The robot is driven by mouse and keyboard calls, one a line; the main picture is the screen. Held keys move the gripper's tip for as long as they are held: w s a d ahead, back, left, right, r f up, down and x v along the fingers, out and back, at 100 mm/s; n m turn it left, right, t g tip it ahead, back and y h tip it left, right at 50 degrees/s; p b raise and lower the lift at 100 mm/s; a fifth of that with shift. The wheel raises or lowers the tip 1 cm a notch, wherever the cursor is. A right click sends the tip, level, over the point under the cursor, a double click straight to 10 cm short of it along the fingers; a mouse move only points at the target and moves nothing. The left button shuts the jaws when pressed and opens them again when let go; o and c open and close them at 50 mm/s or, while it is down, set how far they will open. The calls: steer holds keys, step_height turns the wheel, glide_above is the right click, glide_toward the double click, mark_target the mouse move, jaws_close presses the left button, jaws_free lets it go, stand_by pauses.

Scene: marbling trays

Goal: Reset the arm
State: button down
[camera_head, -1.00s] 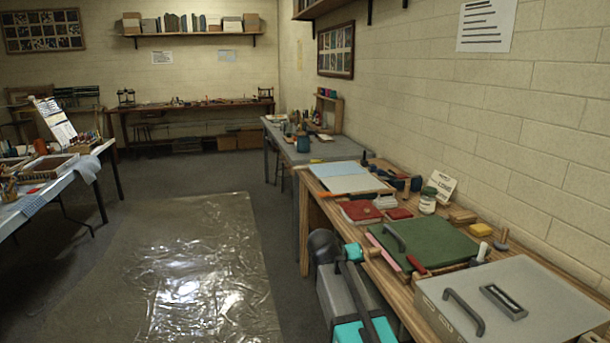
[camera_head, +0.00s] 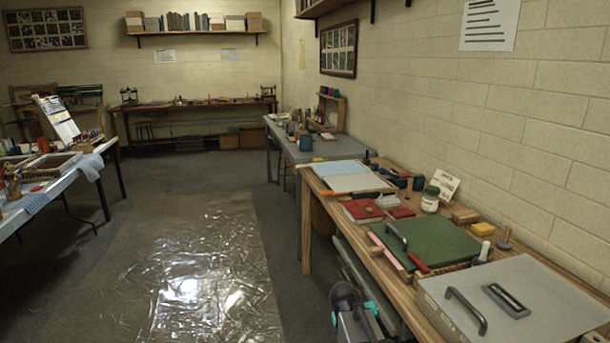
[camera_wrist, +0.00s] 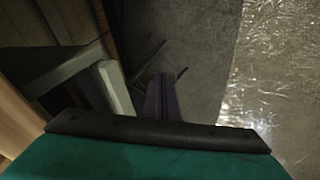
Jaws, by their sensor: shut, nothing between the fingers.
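My folded arm (camera_head: 352,318), grey with teal joint caps, shows at the bottom of the head view, below and left of the front edge of the wooden bench (camera_head: 352,239). It is over the floor side, clear of the bench top. The fingertips cannot be made out in the head view. The wrist view looks down at the dark floor.
A grey lidded tray (camera_head: 560,300) and a green-lidded tray (camera_head: 440,243) with handles stand on the bench at right. A shiny plastic sheet (camera_head: 200,235) covers the floor at left. A pale table (camera_head: 85,165) is at far left. The floor between is open.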

steer(key=s+f+g+y, duration=0.1)
steer(key=s+f+g, duration=0.1)
steer(key=s+f, duration=0.85)
steer(key=s+f+g+y, duration=0.1)
steer(key=s+f+g, duration=0.1)
steer(key=s+f, duration=0.4)
steer(key=s+a+f+g+y, duration=0.1)
steer(key=s+f, duration=0.6)
steer(key=s, duration=0.7)
steer(key=s+f+g+y, duration=0.1)
steer(key=s+f+g, duration=0.2)
steer(key=s+f, duration=0.4)
steer(key=s, duration=0.3)
steer(key=shift+s+a+f+g, duration=0.2)
steer(key=shift+s+a+g, duration=0.1)
steer(key=shift+s+a, duration=0.1)
steer(key=shift+w, duration=0.1)
